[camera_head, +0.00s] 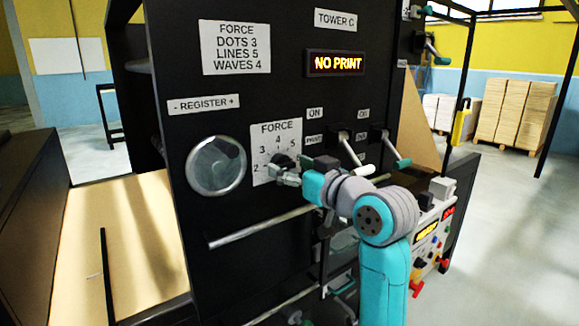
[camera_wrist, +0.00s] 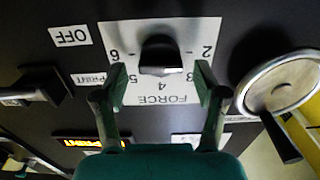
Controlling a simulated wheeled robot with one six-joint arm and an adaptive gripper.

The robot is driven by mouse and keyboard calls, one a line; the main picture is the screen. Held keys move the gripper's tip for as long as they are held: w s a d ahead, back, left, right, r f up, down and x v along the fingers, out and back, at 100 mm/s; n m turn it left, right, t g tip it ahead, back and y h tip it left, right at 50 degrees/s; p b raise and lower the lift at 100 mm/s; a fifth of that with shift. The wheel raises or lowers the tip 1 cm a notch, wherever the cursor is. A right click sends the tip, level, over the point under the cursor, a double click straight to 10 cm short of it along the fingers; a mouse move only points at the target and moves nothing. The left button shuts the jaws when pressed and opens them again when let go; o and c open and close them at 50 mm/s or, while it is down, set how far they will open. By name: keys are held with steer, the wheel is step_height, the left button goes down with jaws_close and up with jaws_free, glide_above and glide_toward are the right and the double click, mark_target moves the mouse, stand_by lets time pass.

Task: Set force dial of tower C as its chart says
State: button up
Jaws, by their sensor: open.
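The force dial plate (camera_head: 276,139) is on tower C's black panel, with numbers around a black knob. My gripper (camera_head: 283,168) is in front of the dial and hides part of it. In the wrist view the dial looks upside down, numbered 2 to 6, and the knob (camera_wrist: 160,52) sits between my open fingers (camera_wrist: 160,84), with clear gaps on both sides. I cannot tell which number the knob points to. The force chart (camera_head: 235,47) reads dots 3, lines 5, waves 4. The lit display (camera_head: 335,63) reads NO PRINT.
A round register handwheel (camera_head: 216,165) is left of the dial; it also shows in the wrist view (camera_wrist: 280,85). Two levers (camera_head: 345,143) (camera_head: 391,146) stick out to the right. A metal bar (camera_head: 264,226) crosses below. A button console (camera_head: 432,238) stands at the right.

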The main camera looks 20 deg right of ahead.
steer(key=shift+w+a, duration=0.2)
steer(key=shift+w, duration=0.25)
steer(key=c, duration=1.1)
steer(key=shift+c, duration=0.2)
